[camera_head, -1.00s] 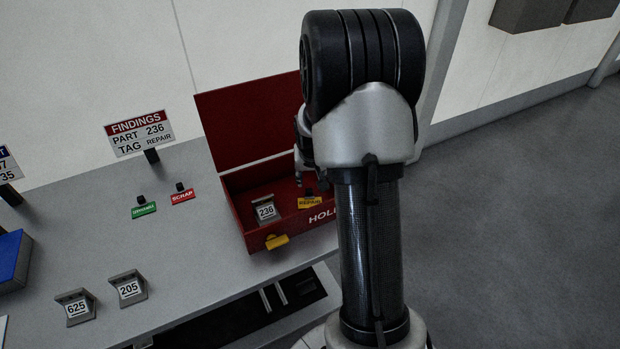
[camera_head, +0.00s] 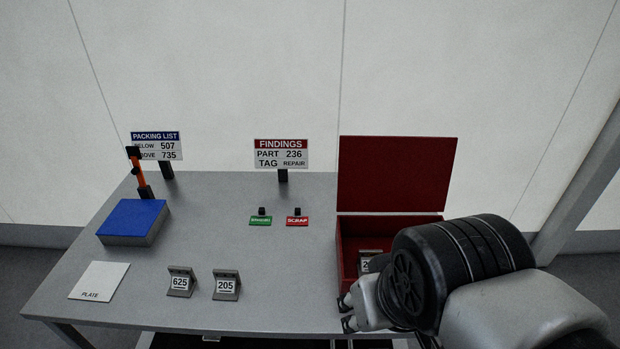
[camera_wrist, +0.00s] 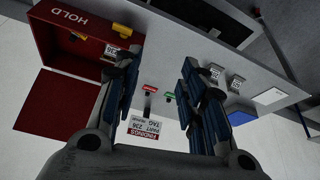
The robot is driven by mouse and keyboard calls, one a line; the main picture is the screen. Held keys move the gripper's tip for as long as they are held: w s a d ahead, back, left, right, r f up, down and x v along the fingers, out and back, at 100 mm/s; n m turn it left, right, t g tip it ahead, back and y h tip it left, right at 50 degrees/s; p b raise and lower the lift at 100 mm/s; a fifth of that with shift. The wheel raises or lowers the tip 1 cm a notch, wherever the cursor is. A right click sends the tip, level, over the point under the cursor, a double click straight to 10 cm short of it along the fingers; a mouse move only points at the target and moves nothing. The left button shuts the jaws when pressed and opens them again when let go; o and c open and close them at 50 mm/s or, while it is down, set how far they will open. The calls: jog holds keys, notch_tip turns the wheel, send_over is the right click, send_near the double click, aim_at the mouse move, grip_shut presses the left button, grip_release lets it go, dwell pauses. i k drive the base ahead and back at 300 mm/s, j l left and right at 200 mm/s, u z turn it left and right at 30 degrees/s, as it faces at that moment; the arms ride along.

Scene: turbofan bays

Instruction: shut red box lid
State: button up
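The red box (camera_head: 349,240) stands at the right of the bench in the head view, its lid (camera_head: 397,175) standing open and upright at the back. In the wrist view the box (camera_wrist: 90,35), marked HOLD, is at the upper left with the lid (camera_wrist: 55,105) spread open below it. The numbered part (camera_head: 366,258) sits inside, partly hidden by my arm. My gripper (camera_head: 347,312) is at the box's front left in the head view. In the wrist view its fingers (camera_wrist: 157,88) are wide apart with nothing between them.
Left of the box are green (camera_head: 260,221) and red SCRAP (camera_head: 297,221) tags, the FINDINGS sign (camera_head: 281,153), parts 625 (camera_head: 181,282) and 205 (camera_head: 226,285), and a blue block (camera_head: 133,220). The bench between them is bare.

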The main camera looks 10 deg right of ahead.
aim_at(393, 173)
jog(key=z, duration=0.8)
